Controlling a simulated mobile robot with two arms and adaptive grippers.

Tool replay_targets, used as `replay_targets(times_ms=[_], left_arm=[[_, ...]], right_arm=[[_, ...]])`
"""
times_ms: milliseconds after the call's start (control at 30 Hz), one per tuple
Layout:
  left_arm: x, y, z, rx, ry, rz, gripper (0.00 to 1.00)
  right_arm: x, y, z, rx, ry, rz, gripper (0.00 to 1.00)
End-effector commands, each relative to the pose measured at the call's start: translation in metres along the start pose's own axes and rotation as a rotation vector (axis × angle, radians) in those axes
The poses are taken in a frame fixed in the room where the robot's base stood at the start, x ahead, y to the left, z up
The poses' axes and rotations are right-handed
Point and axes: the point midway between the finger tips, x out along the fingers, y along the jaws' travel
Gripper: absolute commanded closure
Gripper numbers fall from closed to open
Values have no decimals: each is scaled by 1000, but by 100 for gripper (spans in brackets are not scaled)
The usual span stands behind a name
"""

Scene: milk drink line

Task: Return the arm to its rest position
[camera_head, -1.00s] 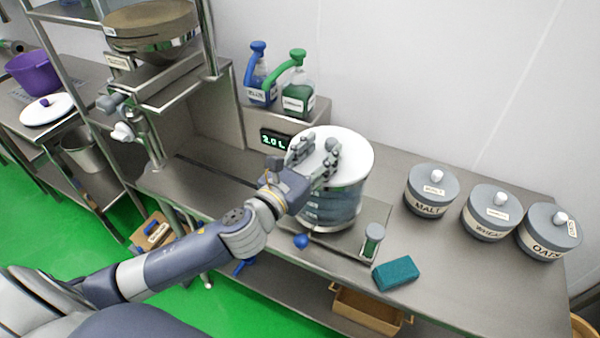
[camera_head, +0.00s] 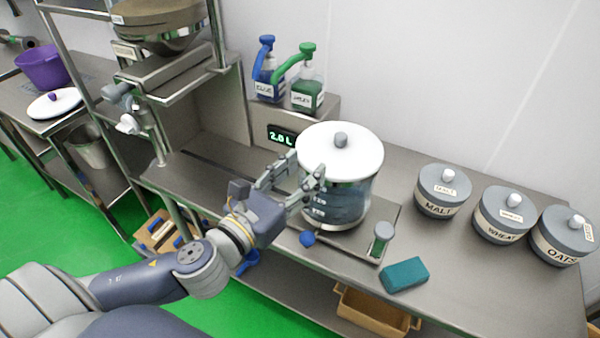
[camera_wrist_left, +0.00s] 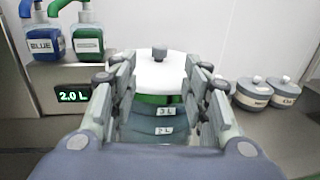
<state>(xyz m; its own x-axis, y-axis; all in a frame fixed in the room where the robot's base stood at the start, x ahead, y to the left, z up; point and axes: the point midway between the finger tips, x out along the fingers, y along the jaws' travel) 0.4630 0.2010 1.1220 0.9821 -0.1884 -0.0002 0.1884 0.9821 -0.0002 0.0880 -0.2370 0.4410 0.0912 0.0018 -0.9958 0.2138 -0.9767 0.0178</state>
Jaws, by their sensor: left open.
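My left gripper (camera_head: 292,178) is open and empty, at the front left of a clear vessel (camera_head: 345,205) with a white lid (camera_head: 340,155). The lid sits on the vessel and has a grey knob. In the left wrist view, the open fingers (camera_wrist_left: 160,100) frame the vessel's front, with the "3 L" and "2 L" marks showing between them. A gap between fingers and vessel cannot be judged exactly. My left arm reaches in from the lower left. My right gripper is not in view.
A display (camera_head: 281,136) reads 2.0 L behind the vessel. Blue (camera_head: 268,78) and green (camera_head: 307,85) pump bottles stand above it. Grey pots (camera_head: 443,190) for malt, wheat and oats stand right. A teal sponge (camera_head: 404,275) lies at the front edge. A steel rack (camera_head: 165,75) stands left.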

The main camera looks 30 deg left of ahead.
Motion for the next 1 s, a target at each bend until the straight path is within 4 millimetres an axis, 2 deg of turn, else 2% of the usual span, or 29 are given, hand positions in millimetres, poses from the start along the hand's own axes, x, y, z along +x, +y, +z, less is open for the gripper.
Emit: replay_targets(times_ms=[267, 367, 467, 600, 733, 867, 1000], left_arm=[[0, 1, -1, -11, 3, 4, 57], [0, 6, -8, -105, 24, 38, 57], [-4, 19, -25, -327, 68, 124, 57], [-17, 39, -67, -784, 141, 322, 57], [-40, 48, -112, -1214, 183, 546, 57], [-70, 45, -158, -1619, 193, 805, 57], [-109, 29, -201, -2003, 158, 1123, 57]], right_arm=[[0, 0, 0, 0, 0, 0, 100], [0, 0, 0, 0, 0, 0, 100], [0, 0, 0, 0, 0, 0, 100], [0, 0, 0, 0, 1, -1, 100], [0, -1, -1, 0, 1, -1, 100], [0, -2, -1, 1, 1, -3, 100], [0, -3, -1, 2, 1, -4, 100]])
